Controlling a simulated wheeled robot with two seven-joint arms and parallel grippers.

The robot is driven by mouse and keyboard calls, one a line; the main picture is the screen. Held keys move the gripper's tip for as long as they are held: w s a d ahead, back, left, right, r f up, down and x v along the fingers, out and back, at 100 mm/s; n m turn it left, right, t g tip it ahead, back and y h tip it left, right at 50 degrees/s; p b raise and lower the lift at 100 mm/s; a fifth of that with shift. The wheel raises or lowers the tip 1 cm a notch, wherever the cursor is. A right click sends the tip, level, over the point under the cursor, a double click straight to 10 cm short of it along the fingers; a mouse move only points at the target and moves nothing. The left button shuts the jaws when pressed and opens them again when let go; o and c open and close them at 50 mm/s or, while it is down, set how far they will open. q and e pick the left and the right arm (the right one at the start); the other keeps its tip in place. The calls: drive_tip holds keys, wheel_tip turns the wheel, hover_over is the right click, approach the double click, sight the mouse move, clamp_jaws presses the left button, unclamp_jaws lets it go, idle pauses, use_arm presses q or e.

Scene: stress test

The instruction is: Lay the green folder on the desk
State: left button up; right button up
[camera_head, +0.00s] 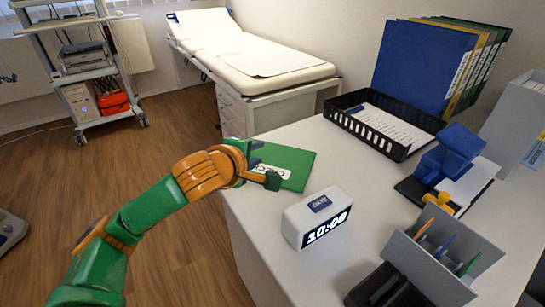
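The green folder (296,160) lies flat at the left edge of the white desk (352,180), behind the clock, with a white label on its upper face. My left gripper (262,165) is over the folder's left part. Its two fingers are spread apart, with part of the label showing between them. Whether the fingers touch the folder cannot be told. The gripper hides the folder's left end. My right gripper is not in view.
A white digital clock (297,220) stands just in front of the folder. A black tray (400,148), upright binders (418,62), a blue stamp-like device (447,155) and a grey pen holder (418,262) occupy the right side. An exam bed (222,50) stands behind the desk.

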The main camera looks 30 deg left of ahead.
use_arm(q)
drive_tip(key=shift+v, duration=1.1)
wheel_tip(320, 180, up, 7)
drive_tip(key=s+p, duration=0.2)
drive_tip(key=shift+s+d+r, duration=0.15)
drive_tip(key=shift+s+r, duration=0.05)
drive_tip(key=shift+s, duration=0.05)
drive_tip(key=shift+s, duration=0.1)
